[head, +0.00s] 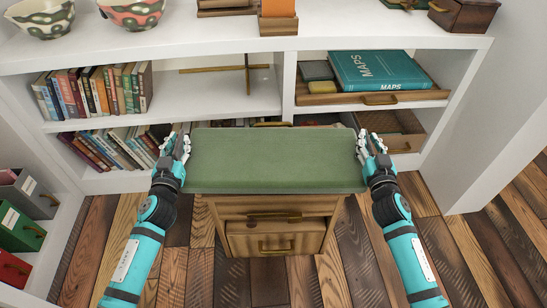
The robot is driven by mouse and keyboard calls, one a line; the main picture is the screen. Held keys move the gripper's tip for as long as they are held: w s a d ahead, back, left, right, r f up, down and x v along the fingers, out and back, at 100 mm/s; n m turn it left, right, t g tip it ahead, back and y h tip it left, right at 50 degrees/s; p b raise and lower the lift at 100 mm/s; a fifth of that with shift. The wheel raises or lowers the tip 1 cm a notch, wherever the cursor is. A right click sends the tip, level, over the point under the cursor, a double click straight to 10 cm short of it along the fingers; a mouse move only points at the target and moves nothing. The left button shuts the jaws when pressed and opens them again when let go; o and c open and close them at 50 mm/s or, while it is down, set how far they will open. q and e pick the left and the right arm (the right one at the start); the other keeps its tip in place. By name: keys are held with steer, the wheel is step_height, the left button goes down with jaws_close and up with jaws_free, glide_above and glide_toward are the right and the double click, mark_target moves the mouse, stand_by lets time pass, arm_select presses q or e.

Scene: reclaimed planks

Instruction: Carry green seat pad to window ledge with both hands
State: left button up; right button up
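The green seat pad (275,160) is a long flat cushion in the middle of the head view. It lies level on or just above a small wooden drawer cabinet (275,238); I cannot tell whether they touch. My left gripper (181,148) is at the pad's left end and my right gripper (366,146) is at its right end. Both sets of fingers are close against the ends. Whether they grip the pad or only stand beside it is unclear. No window ledge can be made out.
A white shelf unit (220,57) stands behind the pad, with rows of books (100,90), a teal MAPS book (380,70) and patterned bowls (132,14). Coloured file boxes (22,228) stand at the left. Plank floor (470,250) is open at the right.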

arm_select(q)
jaws_close()
arm_select(e)
jaws_close()
